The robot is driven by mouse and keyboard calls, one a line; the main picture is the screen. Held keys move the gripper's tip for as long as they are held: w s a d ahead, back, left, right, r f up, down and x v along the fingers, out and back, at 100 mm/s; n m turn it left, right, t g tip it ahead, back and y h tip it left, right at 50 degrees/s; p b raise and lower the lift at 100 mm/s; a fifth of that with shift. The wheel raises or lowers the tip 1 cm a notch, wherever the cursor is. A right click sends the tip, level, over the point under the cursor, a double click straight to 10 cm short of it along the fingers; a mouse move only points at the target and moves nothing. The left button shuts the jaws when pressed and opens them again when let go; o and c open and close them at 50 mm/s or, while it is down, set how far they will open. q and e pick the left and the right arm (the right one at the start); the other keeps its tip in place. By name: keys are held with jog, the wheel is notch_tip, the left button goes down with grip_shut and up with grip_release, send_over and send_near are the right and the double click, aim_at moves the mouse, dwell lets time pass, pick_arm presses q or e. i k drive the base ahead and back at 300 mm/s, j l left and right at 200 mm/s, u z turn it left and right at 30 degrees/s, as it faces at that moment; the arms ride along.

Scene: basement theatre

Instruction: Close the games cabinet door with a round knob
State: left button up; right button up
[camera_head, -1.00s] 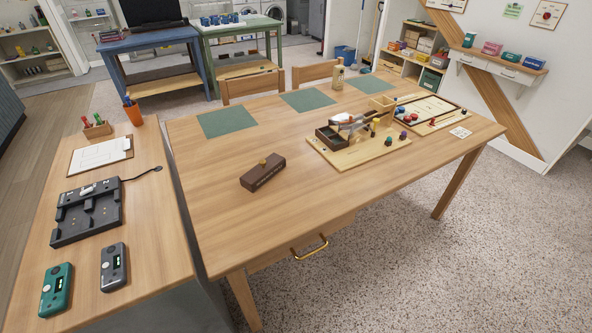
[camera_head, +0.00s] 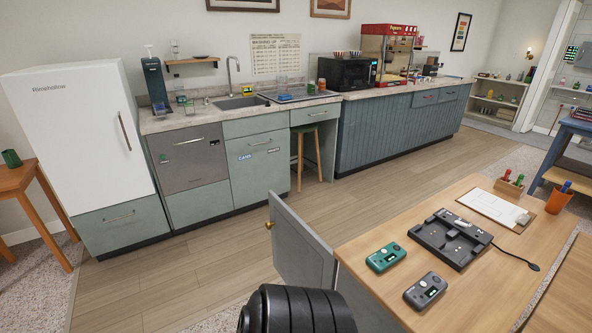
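The grey cabinet door (camera_head: 302,250) stands swung open at the left end of the wooden-topped grey cabinet (camera_head: 372,303). A round brass knob (camera_head: 268,226) sits near the door's free edge, on the side facing left. The door's lower part is partly hidden by a dark shape in the foreground. The cabinet's inside is not visible. Neither of my grippers shows in this view.
A green handset (camera_head: 385,257), a dark grey handset (camera_head: 425,290), a black dock (camera_head: 449,237) and a clipboard (camera_head: 494,208) lie on the cabinet top. Clear wood floor (camera_head: 190,275) lies left of the door. A white fridge (camera_head: 82,130) and kitchen counters stand beyond.

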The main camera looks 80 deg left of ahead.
aim_at(301, 257)
jog(key=u, duration=2.65)
